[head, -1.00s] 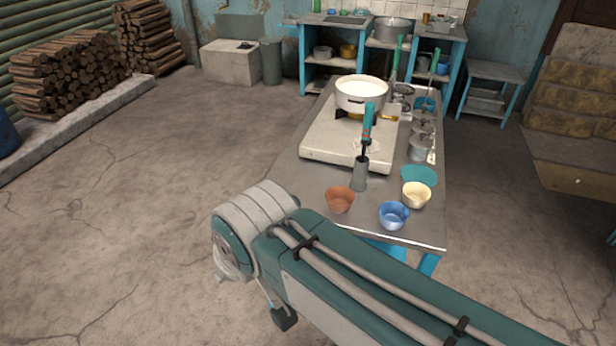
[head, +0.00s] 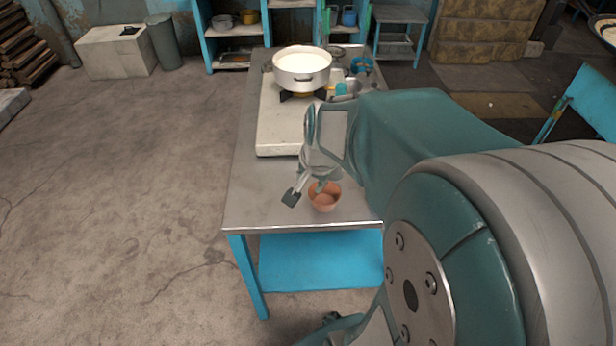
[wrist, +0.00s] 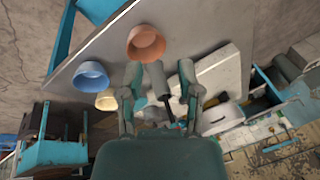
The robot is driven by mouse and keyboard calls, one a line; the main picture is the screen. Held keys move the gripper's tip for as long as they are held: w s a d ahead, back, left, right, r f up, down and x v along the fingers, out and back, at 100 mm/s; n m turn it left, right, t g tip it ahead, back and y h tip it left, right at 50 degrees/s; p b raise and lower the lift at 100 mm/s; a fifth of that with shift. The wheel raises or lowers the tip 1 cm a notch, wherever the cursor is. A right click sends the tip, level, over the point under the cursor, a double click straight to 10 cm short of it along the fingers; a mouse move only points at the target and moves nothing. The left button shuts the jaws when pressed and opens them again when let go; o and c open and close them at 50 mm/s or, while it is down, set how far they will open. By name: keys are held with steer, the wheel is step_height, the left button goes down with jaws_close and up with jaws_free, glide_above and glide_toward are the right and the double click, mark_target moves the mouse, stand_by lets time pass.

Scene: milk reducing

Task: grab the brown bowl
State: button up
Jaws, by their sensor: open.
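The brown bowl (head: 324,201) stands upright near the front edge of the metal table (head: 252,205) in the head view. In the wrist view the brown bowl (wrist: 146,42) is just beyond the fingertips, a little left of centre. My gripper (head: 307,190) is open, with its fingers above and beside the bowl in the head view. In the wrist view my gripper (wrist: 160,72) shows both fingers apart with nothing held between them. Whether a finger touches the bowl I cannot tell.
A blue bowl (wrist: 91,77) and a cream bowl (wrist: 107,100) stand close to the brown one. A white pot (head: 302,68) of milk sits on a burner on the pale slab (head: 277,125) behind. My arm hides the table's right side in the head view.

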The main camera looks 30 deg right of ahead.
mark_target(332, 206)
steer(key=d+f+m, duration=0.2)
steer(key=d+f, duration=0.1)
steer(key=f, duration=0.1)
steer(key=w+d+f+m, duration=0.1)
steer(key=d+f+m, duration=0.1)
steer(key=d+f, duration=0.1)
steer(key=d+f+m+g, duration=0.1)
steer(key=d+f+m, duration=0.2)
steer(key=f, duration=0.3)
steer(key=shift+w+d, duration=0.15)
steer(key=shift+d, duration=0.05)
steer(key=shift+a+x, duration=0.15)
steer(key=shift+x, duration=1.4)
steer(key=shift+a+x, duration=0.15)
steer(key=shift+x, duration=1.4)
steer(key=shift+w, duration=0.15)
jaws_close()
